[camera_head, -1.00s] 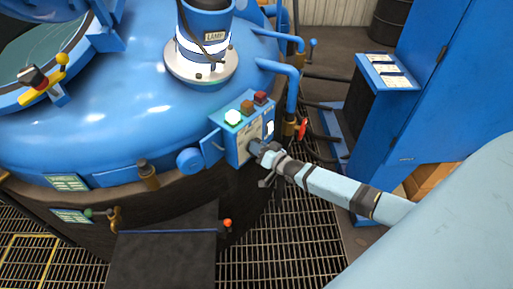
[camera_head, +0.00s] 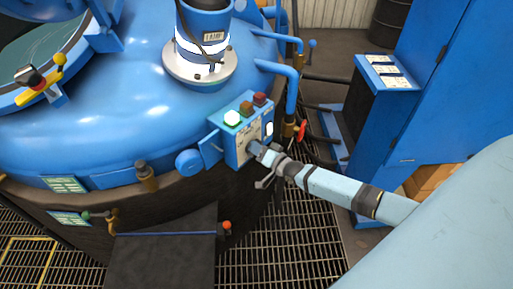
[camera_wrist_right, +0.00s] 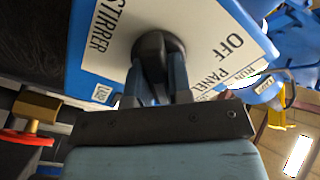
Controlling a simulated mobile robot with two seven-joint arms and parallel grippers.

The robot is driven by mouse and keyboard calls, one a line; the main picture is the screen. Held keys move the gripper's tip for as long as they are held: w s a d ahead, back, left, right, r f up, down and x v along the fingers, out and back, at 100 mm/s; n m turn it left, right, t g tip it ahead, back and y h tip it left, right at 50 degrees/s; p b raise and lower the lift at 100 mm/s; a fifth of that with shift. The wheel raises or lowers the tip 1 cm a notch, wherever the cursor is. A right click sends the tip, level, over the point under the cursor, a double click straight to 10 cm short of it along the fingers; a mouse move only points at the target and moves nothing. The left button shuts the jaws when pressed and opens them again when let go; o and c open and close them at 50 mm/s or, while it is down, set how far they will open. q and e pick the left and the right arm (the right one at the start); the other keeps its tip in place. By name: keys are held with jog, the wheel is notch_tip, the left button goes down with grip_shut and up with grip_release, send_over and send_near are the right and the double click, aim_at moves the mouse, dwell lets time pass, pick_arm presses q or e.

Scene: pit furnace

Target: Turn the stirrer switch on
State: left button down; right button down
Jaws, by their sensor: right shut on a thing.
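The stirrer switch is a black rotary knob (camera_wrist_right: 158,50) on a white label plate (camera_wrist_right: 215,35) marked STIRRER and OFF. The plate is on the front of a blue control box (camera_head: 236,150) on the side of the furnace. My right gripper (camera_head: 256,149) reaches the box front from the right in the head view. In the right wrist view its two fingers (camera_wrist_right: 160,75) are shut on the knob, which hides part of it. The knob's exact pointing is hard to tell. My left gripper is not in view.
The blue furnace vessel (camera_head: 110,120) fills the left. A red-handled valve (camera_head: 301,130) and pipes stand right of the box, near a blue cabinet (camera_head: 440,80). Floor grating (camera_head: 275,250) lies below.

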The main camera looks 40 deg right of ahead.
jog(key=c, duration=1)
grip_release()
jog(key=shift+c, duration=0.2)
jog(key=b+v, duration=0.1)
jog(key=v, duration=1.3)
jog(key=shift+w, duration=0.1)
jog(key=s+a+n+g+p, duration=0.2)
jog(key=s+a+n+g, duration=0.1)
jog(key=s+a, duration=0.4)
jog(key=s+a+n+g+h+p, duration=0.1)
jog(key=s+a+n+g+p, duration=0.2)
jog(key=a, duration=1.1)
jog(key=s+n, duration=0.3)
jog(key=s, duration=0.1)
jog(key=shift+s, duration=0.2)
